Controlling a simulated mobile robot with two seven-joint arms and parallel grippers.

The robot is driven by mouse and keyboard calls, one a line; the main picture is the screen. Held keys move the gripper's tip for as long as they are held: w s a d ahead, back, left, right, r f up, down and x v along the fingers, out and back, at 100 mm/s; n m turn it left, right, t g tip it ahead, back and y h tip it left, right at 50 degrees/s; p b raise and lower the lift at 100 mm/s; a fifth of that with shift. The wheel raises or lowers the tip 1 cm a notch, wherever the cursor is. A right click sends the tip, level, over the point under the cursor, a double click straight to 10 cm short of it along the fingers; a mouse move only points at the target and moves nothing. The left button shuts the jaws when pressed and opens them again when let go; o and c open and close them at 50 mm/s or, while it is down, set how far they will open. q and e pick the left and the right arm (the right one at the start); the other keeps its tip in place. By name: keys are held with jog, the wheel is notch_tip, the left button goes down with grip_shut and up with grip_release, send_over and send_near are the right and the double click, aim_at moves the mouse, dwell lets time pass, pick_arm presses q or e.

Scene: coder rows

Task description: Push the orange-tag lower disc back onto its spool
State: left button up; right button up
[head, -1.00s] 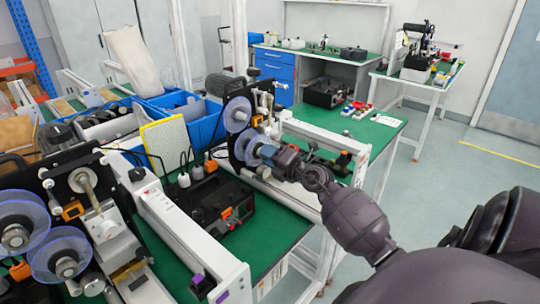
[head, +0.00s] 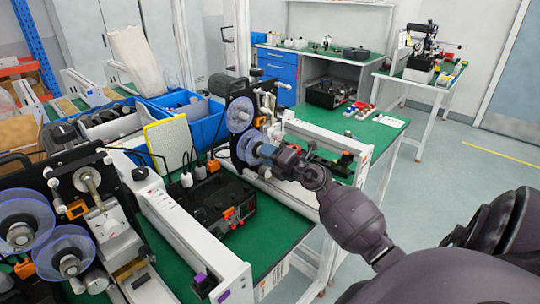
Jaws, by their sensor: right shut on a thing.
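A black upright coder machine (head: 236,92) stands on the far part of the green bench and carries two clear blue-rimmed discs. The upper disc (head: 239,113) is in plain view. The lower disc (head: 243,146) faces my right gripper (head: 262,151), which is shut on it at its hub side; the fingers hide the hub and the spool. I cannot tell how far the disc sits from its spool. An orange tag (head: 213,165) shows just left of the lower disc, by the machine's foot. My left gripper is not in view.
A nearer machine with an upper disc (head: 22,223) and a lower disc (head: 66,255) stands at left. A black box (head: 217,201) and a white rail (head: 185,240) lie between the machines. Blue bins (head: 203,122) stand behind.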

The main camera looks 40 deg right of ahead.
jog(key=o, duration=1.1)
jog(key=shift+w, duration=0.15)
jog(key=s, duration=0.7)
jog(key=s+d, duration=0.1)
jog(key=s, duration=0.3)
